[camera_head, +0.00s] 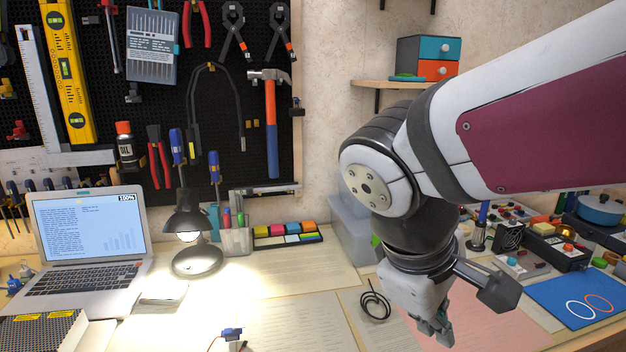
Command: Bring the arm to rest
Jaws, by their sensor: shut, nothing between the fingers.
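My gripper (440,333) hangs at the lower right of the view, fingers pointing down above the desk. It is shut and empty. My arm comes in from the upper right and bends down at a dark joint. The gripper is over the edge of a pink sheet (468,318) on the desk. My arm hides part of the wall and of the desk behind it.
A lit lamp (190,230) and an open laptop (92,240) stand on the left. A coil of black cable (375,304) lies just left of my gripper. A clear bin (350,225) is behind my arm. A blue mat (578,298) and electronics are on the right.

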